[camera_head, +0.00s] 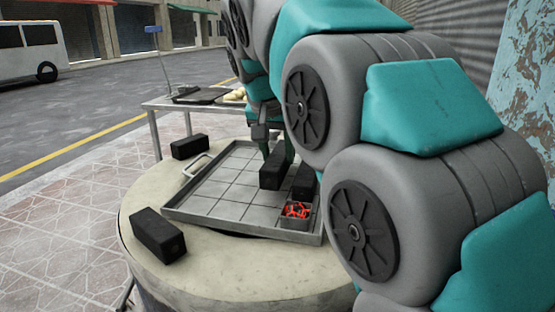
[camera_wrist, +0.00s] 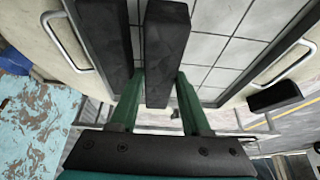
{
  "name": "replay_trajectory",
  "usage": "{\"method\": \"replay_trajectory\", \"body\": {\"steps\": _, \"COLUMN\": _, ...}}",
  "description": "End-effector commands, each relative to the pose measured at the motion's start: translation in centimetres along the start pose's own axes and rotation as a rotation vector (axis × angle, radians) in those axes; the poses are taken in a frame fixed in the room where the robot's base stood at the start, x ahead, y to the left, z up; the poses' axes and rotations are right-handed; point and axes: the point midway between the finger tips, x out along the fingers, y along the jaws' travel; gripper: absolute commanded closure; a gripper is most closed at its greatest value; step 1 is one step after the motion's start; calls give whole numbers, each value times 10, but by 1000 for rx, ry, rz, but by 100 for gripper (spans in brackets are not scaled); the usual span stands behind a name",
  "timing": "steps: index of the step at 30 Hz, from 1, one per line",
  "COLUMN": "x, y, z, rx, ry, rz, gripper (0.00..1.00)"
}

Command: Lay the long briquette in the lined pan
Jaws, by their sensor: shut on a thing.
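My gripper (camera_wrist: 158,80) is shut on a black briquette (camera_wrist: 166,45), with a green finger on each side of it. In the head view this held briquette (camera_head: 272,172) is over the right part of the pan. I cannot tell whether it touches the pan floor. The grey pan (camera_head: 205,205) lies on the barrel top, its floor marked in square cells. A second black briquette (camera_head: 303,182) sits in the pan just right of the held one; it also shows in the wrist view (camera_wrist: 106,45). My arm hides the pan's far right part.
Red glowing pieces (camera_head: 296,210) fill a cell at the pan's near right corner. Loose black briquettes lie on the barrel top (camera_head: 145,282), one at the near left (camera_head: 158,236) and one at the far left (camera_head: 189,146). A side table (camera_head: 150,104) stands behind.

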Motion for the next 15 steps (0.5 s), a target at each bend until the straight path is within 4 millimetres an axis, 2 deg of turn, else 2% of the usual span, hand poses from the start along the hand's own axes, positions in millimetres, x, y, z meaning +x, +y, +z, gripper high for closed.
{"method": "replay_trajectory", "body": {"steps": 6, "x": 16, "y": 0, "z": 9, "rx": 0, "ry": 0, "rz": 0, "gripper": 88}}
{"method": "replay_trajectory", "body": {"steps": 15, "x": 18, "y": 0, "z": 9, "rx": 1, "ry": 0, "rz": 0, "gripper": 88}}
